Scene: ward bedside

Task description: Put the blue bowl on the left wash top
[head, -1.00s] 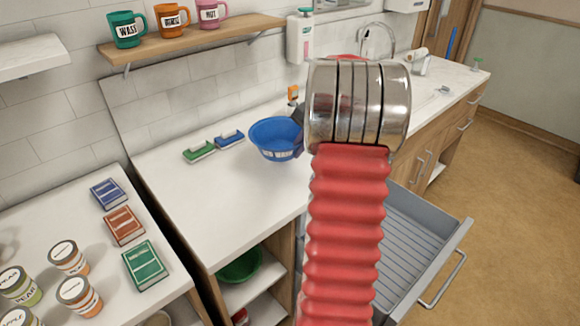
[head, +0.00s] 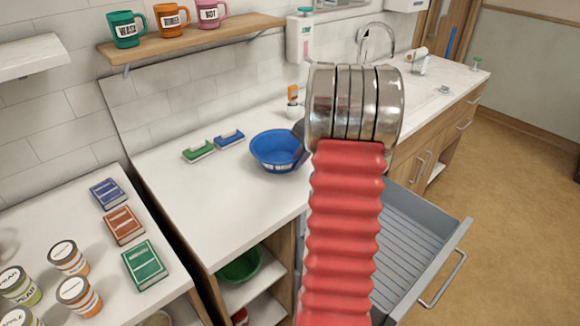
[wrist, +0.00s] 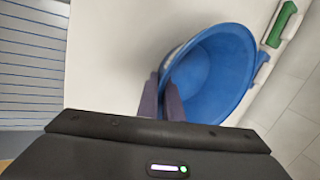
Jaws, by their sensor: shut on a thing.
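The blue bowl (head: 268,148) is upright over the left wash top (head: 205,205), the white counter left of the sink; I cannot tell whether its base touches the surface. My gripper (wrist: 163,98) is shut on the bowl's rim, on the bowl's right side in the head view. My red arm and metal wrist hide most of the gripper there. In the wrist view the bowl (wrist: 212,70) fills the upper middle, with its hollow showing and the two dark fingers at its edge.
Green (head: 198,151) and blue (head: 229,138) brushes lie left of the bowl. A soap dispenser (head: 299,38) is on the wall behind. A grey drawer (head: 418,245) stands open at right. A green bowl (head: 240,264) sits on the shelf below. The wash top's front is clear.

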